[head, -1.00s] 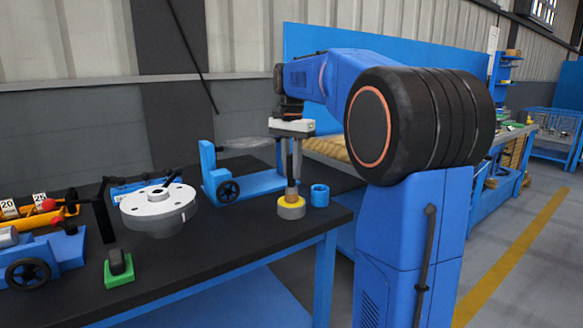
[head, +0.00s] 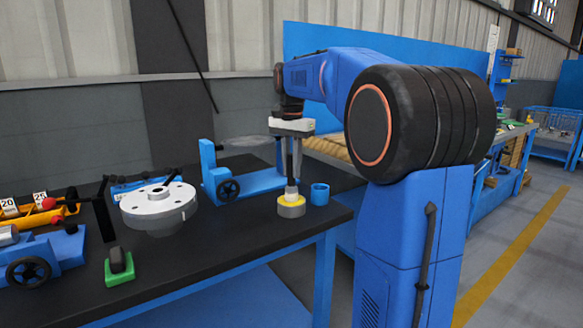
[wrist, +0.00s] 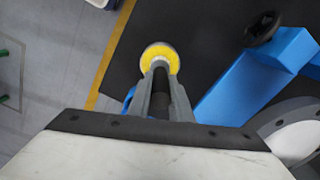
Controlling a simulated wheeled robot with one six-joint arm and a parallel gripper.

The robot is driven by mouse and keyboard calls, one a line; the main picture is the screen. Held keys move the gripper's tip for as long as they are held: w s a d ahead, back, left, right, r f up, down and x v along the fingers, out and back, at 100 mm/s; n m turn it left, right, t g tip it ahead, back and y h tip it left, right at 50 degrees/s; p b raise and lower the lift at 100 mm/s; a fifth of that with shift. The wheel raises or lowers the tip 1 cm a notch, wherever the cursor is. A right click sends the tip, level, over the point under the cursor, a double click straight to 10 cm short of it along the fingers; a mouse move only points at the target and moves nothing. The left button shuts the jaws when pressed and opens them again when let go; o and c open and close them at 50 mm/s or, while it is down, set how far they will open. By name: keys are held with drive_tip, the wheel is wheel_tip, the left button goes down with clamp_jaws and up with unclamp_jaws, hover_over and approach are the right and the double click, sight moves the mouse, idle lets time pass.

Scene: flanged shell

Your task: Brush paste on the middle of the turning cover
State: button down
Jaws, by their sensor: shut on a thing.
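My gripper (head: 292,138) is shut on an upright brush with a dark handle. It shows above the pot in the wrist view (wrist: 160,90). The brush's pale lower end (head: 291,188) is at the mouth of a round grey pot (head: 291,211) with a yellow top, also seen beyond the fingers in the wrist view (wrist: 159,58). I cannot tell how deep the tip is. A thin grey disc (head: 245,142), apparently the cover, shows raised behind the blue stand. It looks blurred in the head view and partly shows in the wrist view (wrist: 292,132).
The blue stand (head: 260,183) with a black handwheel (head: 228,190) is left of the pot. A blue cup (head: 320,194) is close on its right. A pale flanged part with holes (head: 158,205) and a green block (head: 119,274) are further left.

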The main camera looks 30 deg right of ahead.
sight(291, 154)
drive_tip(key=shift+r, duration=3.45)
